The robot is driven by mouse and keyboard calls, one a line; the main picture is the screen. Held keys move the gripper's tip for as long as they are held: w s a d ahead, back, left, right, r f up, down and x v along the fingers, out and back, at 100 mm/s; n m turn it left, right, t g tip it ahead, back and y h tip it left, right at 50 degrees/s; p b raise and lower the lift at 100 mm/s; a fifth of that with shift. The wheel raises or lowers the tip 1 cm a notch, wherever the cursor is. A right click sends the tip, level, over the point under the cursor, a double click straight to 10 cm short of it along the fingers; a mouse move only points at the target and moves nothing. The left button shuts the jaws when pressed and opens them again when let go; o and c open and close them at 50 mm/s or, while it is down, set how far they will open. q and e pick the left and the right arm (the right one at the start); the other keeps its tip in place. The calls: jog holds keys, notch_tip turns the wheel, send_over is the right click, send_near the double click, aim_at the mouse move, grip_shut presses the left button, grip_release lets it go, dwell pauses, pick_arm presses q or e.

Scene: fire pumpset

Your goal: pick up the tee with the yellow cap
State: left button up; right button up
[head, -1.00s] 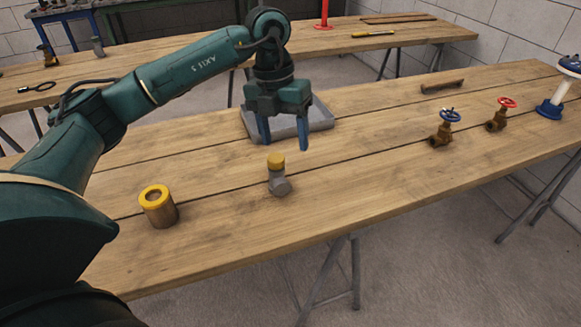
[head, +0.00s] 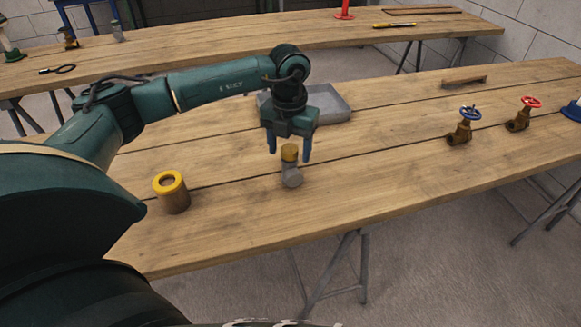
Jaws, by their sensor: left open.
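The tee (head: 292,177) is a small grey fitting with a yellow cap (head: 289,152) on top. It stands upright on the near wooden table in the head view. My left gripper (head: 289,157) is open and points down. Its blue fingers appear to either side of the cap, with the tips at about the cap's height in the picture. I cannot tell whether they surround it or stand behind it. My right gripper is not in view.
A brown cylinder with a yellow ring top (head: 171,192) stands left of the tee. A grey tray (head: 335,105) lies behind my gripper. A blue-wheeled valve (head: 461,126) and a red-wheeled valve (head: 523,115) stand at the right. The table (head: 390,180) right of the tee is clear.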

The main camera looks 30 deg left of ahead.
pick_arm(q)
jog(key=shift+f, duration=0.95)
jog(key=c, duration=1.3)
